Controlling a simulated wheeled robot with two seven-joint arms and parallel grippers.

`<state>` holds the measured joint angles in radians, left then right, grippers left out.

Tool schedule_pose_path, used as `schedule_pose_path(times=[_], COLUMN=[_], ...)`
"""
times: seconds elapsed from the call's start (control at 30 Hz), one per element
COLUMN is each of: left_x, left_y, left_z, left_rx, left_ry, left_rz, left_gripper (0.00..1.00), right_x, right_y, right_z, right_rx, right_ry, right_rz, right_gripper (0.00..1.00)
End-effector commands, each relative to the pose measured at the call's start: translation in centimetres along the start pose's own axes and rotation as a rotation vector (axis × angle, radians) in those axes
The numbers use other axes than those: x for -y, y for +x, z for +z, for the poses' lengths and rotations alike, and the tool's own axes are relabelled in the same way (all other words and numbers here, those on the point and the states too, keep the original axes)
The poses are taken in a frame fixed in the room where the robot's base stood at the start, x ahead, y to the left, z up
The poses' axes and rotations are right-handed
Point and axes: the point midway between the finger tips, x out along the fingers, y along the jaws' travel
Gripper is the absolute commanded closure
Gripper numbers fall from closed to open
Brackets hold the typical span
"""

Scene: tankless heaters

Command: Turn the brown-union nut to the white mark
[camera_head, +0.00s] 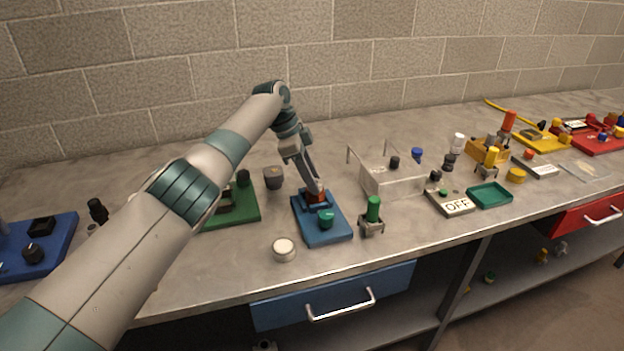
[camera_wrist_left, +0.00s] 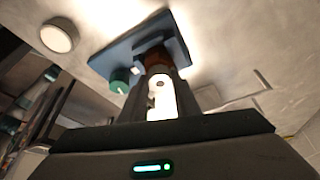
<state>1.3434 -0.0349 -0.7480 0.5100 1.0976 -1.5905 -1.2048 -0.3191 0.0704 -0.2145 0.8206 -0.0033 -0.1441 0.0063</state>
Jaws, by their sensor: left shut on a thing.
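The blue board (camera_head: 322,236) lies on the bench in front of my left arm. The brown-union nut (camera_head: 316,197) stands at its back part, reddish-brown and partly hidden by the fingers. My left gripper (camera_head: 314,188) reaches down from above and is shut on the nut. In the left wrist view, the gripper (camera_wrist_left: 158,92) has its fingers on both sides of a bright white part, with the brown nut (camera_wrist_left: 156,60) just beyond at the blue board (camera_wrist_left: 112,56). A small white patch (camera_wrist_left: 135,71) shows beside the nut; I cannot tell whether it is the mark.
A teal knob (camera_head: 326,217) stands on the board's front part. A round white-topped piece (camera_head: 284,248) lies front left, and a green-topped fitting (camera_head: 373,211) stands close right. A green board (camera_head: 240,208) lies left, and a clear box (camera_head: 392,181) stands right.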

Motion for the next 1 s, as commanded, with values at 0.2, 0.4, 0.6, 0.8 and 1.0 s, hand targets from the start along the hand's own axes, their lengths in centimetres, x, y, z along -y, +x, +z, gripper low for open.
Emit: schedule_pose_path(times=[0.2, 0.4, 0.6, 0.8, 1.0], left_x=[0.0, 0.0, 0.0, 0.1, 0.1], left_y=[0.0, 0.0, -0.4, -2.2, -5.6], left_z=[-0.1, 0.0, 0.0, 0.0, 0.1], left_rx=[-0.001, 0.0, 0.0, -0.001, -0.001], left_ry=[0.0, -0.001, 0.0, 0.0, 0.0], left_rz=[0.0, 0.0, -0.001, -0.002, -0.004], left_gripper=[0.52, 0.52, 0.52, 0.52, 0.52], right_x=[0.0, 0.0, 0.0, 0.1, 0.5], right_y=[0.0, 0.0, 0.1, 0.5, 1.0], right_z=[0.1, 0.1, 0.1, -1.0, -3.6], right_rx=[0.001, 0.002, 0.001, -0.027, -0.091], right_ry=[0.0, 0.0, 0.0, 0.0, 0.0], right_rz=[0.0, 0.0, 0.0, -0.001, -0.005], right_gripper=[0.69, 0.69, 0.69, 0.69, 0.69])
